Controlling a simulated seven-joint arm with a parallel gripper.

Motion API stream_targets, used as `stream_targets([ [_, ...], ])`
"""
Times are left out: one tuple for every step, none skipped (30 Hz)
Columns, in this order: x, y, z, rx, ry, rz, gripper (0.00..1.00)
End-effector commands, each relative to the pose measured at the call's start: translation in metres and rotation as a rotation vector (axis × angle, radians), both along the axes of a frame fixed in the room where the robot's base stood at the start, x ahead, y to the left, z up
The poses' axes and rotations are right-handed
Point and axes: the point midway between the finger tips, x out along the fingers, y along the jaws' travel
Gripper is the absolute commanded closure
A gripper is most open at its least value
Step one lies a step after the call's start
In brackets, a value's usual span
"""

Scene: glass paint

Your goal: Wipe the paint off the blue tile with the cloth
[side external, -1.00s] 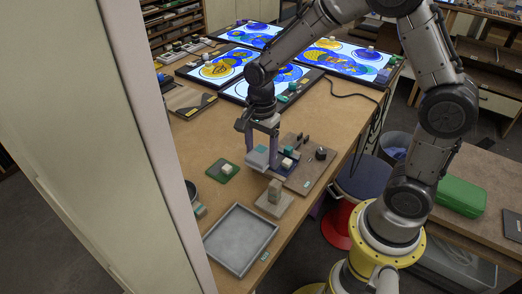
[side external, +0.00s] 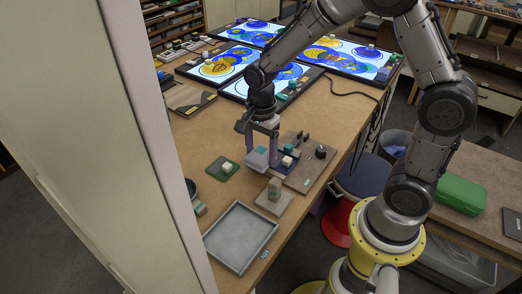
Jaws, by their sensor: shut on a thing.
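My gripper (side external: 262,157) points down over the near right part of the brown table. Its fingers are closed around a pale grey-blue piece (side external: 257,160), which looks like the cloth. The piece is low, at or just above the table; contact cannot be told. Just right of the fingers, a small blue piece (side external: 286,161) with a white part and a teal block (side external: 288,149) sit on a dark board (side external: 309,172). The blue piece may be the blue tile, but it is too small to tell, and any paint on it cannot be made out.
A green pad with a white block (side external: 223,168) lies left of the gripper. A beige block on a pad (side external: 274,188) and a grey tray (side external: 240,236) are nearer. A dark knob (side external: 321,152) stands on the board. Several bright panels (side external: 215,66) fill the back.

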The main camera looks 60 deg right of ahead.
Motion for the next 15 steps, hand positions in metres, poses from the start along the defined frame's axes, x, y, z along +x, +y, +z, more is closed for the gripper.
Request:
stream_targets([
  [0.0000, 0.0000, -0.0007, 0.000, 0.000, 0.000, 0.71],
  [0.0000, 0.0000, -0.0008, 0.000, 0.000, 0.000, 0.71],
  [0.0000, 0.0000, -0.0007, 0.000, 0.000, 0.000, 0.71],
  [0.0000, 0.0000, -0.0007, 0.000, 0.000, 0.000, 0.71],
  [0.0000, 0.0000, -0.0007, 0.000, 0.000, 0.000, 0.71],
  [0.0000, 0.0000, -0.0007, 0.000, 0.000, 0.000, 0.71],
  [-0.0001, -0.0002, -0.0007, 0.000, 0.000, 0.000, 0.71],
  [-0.0001, -0.0005, -0.0007, 0.000, 0.000, 0.000, 0.71],
  [-0.0001, -0.0011, -0.0007, 0.000, 0.000, -0.001, 0.71],
  [-0.0001, -0.0018, -0.0008, 0.000, 0.000, -0.001, 0.71],
  [-0.0001, -0.0027, -0.0008, 0.000, 0.000, -0.001, 0.71],
  [-0.0001, -0.0041, -0.0008, 0.000, 0.001, -0.002, 0.71],
  [-0.0001, -0.0054, -0.0009, 0.000, 0.001, -0.002, 0.71],
  [-0.0001, -0.0067, -0.0009, 0.000, 0.001, -0.002, 0.71],
  [-0.0001, -0.0086, -0.0009, 0.000, 0.001, -0.002, 0.71],
])
